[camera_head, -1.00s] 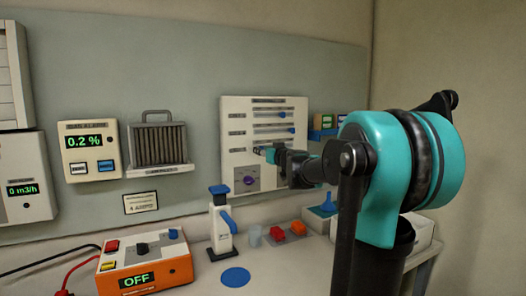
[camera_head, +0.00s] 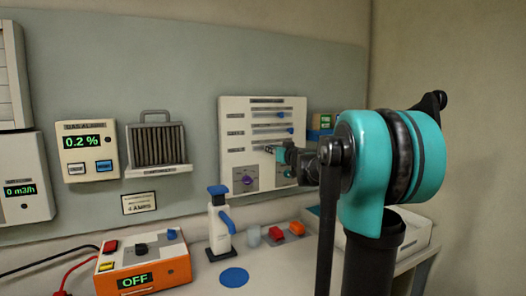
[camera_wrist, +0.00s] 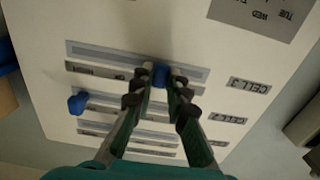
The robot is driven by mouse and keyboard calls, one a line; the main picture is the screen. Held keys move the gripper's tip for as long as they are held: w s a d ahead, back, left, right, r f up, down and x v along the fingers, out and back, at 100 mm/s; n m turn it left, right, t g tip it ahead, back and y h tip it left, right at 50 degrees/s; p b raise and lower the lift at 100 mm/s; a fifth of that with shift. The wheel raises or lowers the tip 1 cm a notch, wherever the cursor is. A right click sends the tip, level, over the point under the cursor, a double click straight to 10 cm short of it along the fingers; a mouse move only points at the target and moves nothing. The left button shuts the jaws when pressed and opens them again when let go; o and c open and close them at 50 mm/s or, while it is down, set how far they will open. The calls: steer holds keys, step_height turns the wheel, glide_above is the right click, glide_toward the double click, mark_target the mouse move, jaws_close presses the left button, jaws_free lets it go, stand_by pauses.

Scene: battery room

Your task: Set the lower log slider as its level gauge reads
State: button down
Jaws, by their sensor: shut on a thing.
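The pale log panel (camera_head: 232,170) is on the wall, with several horizontal slider tracks and a purple knob (camera_head: 247,181) low on it. My gripper (camera_head: 271,149) reaches it from the right at the lower track. In the wrist view, which sees the panel upside down, my gripper (camera_wrist: 160,79) is shut on the blue lower slider (camera_wrist: 160,73), part-way along its track (camera_wrist: 105,53). Another blue slider (camera_wrist: 77,102) sits on the neighbouring track, apart from my fingers; it also shows in the head view (camera_head: 284,130). I cannot make out a level gauge reading.
A gas alarm (camera_head: 88,150) reads 0.2 %.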

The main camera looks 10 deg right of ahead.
steer(key=d, duration=0.1)
steer(key=w+d, duration=0.1)
steer(key=d, duration=0.3)
steer(key=shift+w, duration=0.35)
steer(key=c, duration=1.5)
jaws_free()
steer(key=v, duration=1.2)
